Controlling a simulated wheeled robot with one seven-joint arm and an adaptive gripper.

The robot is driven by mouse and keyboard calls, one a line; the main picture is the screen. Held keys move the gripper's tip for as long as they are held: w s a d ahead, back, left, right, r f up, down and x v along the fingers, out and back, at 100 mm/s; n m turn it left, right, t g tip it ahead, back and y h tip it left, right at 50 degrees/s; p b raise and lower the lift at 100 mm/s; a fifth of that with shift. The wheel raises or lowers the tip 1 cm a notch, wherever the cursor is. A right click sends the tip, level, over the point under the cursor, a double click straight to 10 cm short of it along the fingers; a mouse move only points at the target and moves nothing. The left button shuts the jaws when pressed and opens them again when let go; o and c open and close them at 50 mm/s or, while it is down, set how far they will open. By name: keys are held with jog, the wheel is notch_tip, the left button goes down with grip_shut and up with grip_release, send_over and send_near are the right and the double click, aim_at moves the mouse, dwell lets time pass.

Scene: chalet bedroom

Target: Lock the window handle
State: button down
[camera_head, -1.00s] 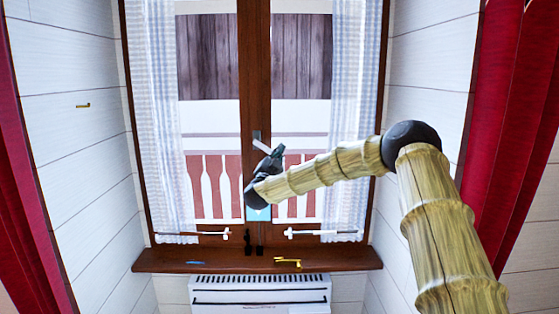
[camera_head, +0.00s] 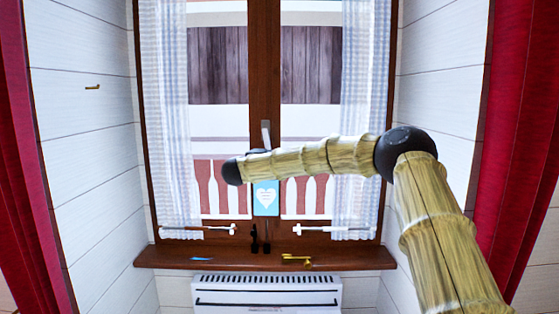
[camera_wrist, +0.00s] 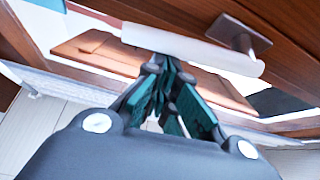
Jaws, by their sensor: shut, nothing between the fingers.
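The window handle (camera_head: 265,133) is a pale bar on the brown middle post of the window, standing about upright in the head view. In the wrist view the handle (camera_wrist: 190,48) is a long white bar, joined near its right end to a grey mounting plate (camera_wrist: 239,33). It lies roughly along the wooden post. My gripper (camera_wrist: 168,64) is shut and empty, its dark green fingers close to the bar's left half. I cannot tell whether they touch it. In the head view my arm's end hides most of the gripper.
Checked curtains (camera_head: 368,120) hang at both window sides. The wooden sill (camera_head: 345,258) carries a yellow object (camera_head: 296,259) and a small blue one (camera_head: 202,259). A white radiator (camera_head: 266,291) stands below.

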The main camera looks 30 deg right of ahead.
jog(key=shift+w+a+f+m+y+b, duration=0.2)
jog(key=shift+w+a+m+y+b, duration=0.15)
jog(key=shift+a+m+b, duration=0.3)
jog(key=shift+d+g, duration=0.1)
jog(key=shift+g, duration=0.2)
jog(key=s+d, duration=0.3)
jog(key=b+v, duration=0.1)
jog(key=v, duration=0.9)
jog(key=shift+w+f, duration=0.1)
jog(key=shift+f, duration=0.05)
